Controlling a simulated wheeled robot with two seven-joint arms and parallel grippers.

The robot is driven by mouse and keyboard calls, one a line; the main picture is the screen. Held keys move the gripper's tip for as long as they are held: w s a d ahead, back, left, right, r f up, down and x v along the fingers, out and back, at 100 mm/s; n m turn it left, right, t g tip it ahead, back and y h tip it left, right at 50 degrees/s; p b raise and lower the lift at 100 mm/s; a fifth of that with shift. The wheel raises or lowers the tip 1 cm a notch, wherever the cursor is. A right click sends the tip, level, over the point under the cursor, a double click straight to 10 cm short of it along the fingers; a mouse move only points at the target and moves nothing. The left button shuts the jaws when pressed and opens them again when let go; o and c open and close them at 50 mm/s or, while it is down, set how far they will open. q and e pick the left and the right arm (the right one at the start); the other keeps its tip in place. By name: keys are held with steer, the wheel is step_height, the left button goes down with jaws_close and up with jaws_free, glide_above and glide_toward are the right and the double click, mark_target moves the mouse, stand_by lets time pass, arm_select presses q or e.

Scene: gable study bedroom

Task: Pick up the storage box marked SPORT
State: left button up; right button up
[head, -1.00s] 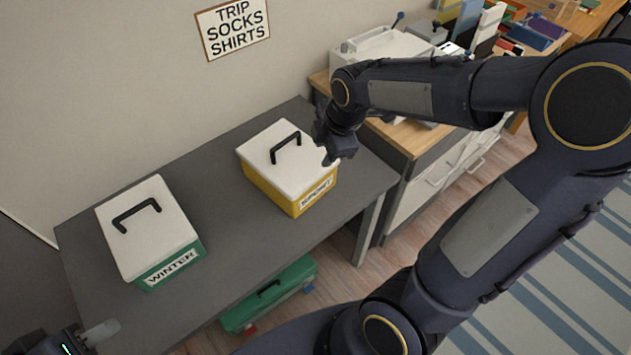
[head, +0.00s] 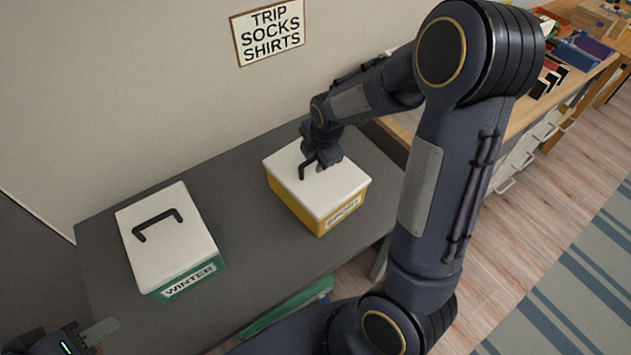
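The SPORT box (head: 300,206) has yellow sides, a white lid and a white label on its front. It stands on the grey table (head: 255,262). My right gripper (head: 322,168) is over the lid, at the black handle (head: 305,172), and covers part of it. I cannot tell whether its fingers are apart or closed around the handle. My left gripper (head: 98,332) shows only in part at the bottom left corner, away from the boxes. Its finger state is unclear.
A green WINTER box (head: 165,240) with a white lid and black handle stands to the left on the same table. A green case (head: 290,306) lies on the floor below the table. A sign (head: 268,32) hangs on the wall. The table between the boxes is clear.

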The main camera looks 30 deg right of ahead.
steer(key=shift+c, duration=0.4)
jaws_close()
steer(key=shift+s, duration=0.1)
stand_by(0.8)
